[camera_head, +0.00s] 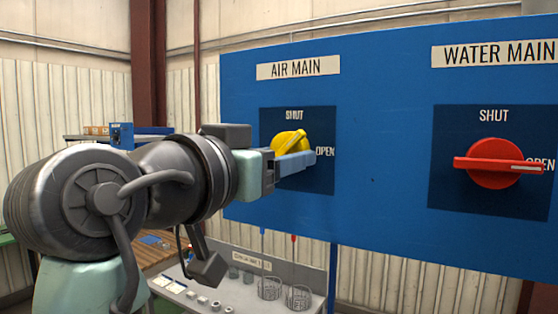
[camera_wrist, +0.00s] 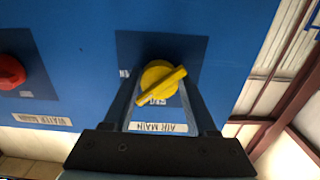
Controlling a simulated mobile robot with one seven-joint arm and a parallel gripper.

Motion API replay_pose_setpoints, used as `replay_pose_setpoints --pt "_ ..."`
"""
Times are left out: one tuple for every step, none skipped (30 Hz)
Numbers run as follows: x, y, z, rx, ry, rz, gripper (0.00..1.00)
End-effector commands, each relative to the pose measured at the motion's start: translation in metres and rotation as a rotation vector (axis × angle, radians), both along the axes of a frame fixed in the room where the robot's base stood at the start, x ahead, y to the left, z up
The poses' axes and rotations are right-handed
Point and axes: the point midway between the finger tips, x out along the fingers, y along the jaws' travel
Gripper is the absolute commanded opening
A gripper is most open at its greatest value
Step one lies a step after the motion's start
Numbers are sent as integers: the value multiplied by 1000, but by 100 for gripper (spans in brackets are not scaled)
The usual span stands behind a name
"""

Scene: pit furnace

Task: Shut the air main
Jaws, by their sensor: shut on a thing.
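The air main valve is a yellow round knob with a bar handle (camera_head: 290,139) on a dark blue plate under the AIR MAIN label (camera_head: 298,67). Its bar is tilted, with one end pointing between the SHUT mark above and the OPEN mark at right. My gripper (camera_head: 297,161) reaches in from the left and is shut on the yellow knob. In the wrist view, where the labels are upside down, the knob (camera_wrist: 160,78) sits between my two fingers, its bar slanting across them. The exact finger contact is partly hidden.
A red water main knob (camera_head: 494,163) is on the same blue panel (camera_head: 385,130) at right, its bar level towards OPEN. Below stands a grey bench (camera_head: 235,292) with wire baskets and small parts. A wooden table (camera_head: 150,250) is behind my arm.

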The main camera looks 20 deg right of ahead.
Motion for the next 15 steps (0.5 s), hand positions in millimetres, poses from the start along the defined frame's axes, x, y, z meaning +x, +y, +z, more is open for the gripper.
replay_pose_setpoints --pt "-1 0 2 -30 32 1 2" --pt "-1 0 2 -48 54 1 2" --pt "-1 0 2 -72 84 1 2" --pt "-1 0 2 -89 107 1 2" --pt "-1 -1 2 -107 129 1 2" --pt "-1 -1 2 -131 159 1 2" --pt "-1 -1 2 -148 182 1 2" --pt "-2 -1 3 -165 204 1 2" --pt "-2 -1 3 -189 234 1 2" --pt "-2 -1 3 -206 256 1 2" --pt "-2 -1 3 -223 278 1 2" --pt "-2 -1 3 -246 308 0 2" --pt "-2 -2 3 -263 329 0 2" --pt "-2 -2 3 -279 350 0 2" --pt "-3 -2 4 -300 377 0 2"
